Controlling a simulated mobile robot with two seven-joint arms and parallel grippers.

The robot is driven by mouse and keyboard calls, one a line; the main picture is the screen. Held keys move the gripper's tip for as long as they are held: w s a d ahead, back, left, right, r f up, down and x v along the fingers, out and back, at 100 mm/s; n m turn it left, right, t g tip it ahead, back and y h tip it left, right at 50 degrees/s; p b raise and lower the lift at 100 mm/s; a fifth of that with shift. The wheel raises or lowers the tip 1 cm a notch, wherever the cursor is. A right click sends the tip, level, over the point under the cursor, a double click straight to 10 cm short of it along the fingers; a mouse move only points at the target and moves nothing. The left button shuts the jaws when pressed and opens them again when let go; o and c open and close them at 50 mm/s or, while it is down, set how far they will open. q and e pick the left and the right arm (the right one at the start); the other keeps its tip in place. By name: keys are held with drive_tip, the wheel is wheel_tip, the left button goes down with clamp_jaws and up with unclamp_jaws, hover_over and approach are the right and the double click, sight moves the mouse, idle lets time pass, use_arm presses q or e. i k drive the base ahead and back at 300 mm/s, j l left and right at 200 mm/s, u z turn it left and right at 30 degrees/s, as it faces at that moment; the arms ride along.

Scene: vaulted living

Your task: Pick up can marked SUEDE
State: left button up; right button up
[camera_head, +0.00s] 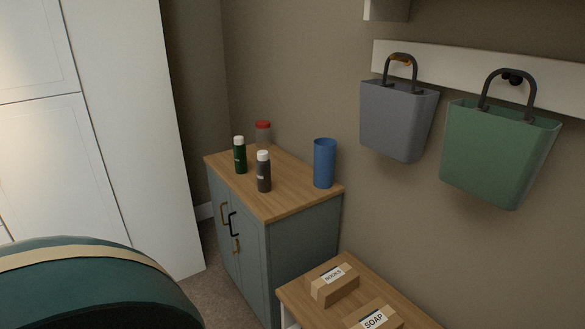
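Two spray-can shapes with white caps stand upright on the wooden top of a grey-blue cabinet (303,255). One is a dark green can (240,158), further left. The other is a dark grey-brown can (263,175), nearer the front edge. Each has small pale marking, too small to read, so I cannot tell which one is marked SUEDE. Neither of my grippers is in view.
A red-lidded clear jar (263,135) stands behind the cans, and a tall blue cylinder (324,164) stands right of them. A lower wooden table (308,289) holds boxes marked BOOKS (334,285) and SOAP (375,318). Grey (397,120) and green (497,152) bins hang on the wall.

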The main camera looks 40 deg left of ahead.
sight(262, 162)
drive_tip(key=j+z, duration=0.25)
drive_tip(key=j, duration=0.3)
drive_tip(key=j+z, duration=0.3)
drive_tip(key=j, duration=0.2)
drive_tip(key=j+z, duration=0.1)
drive_tip(key=j, duration=0.35)
drive_tip(key=k+j, duration=0.1)
drive_tip(key=j, duration=0.35)
drive_tip(key=k+j+z, duration=0.15)
drive_tip(key=j, duration=0.75)
drive_tip(key=k+j+z, duration=0.15)
drive_tip(key=j, duration=0.25)
drive_tip(key=i, duration=0.05)
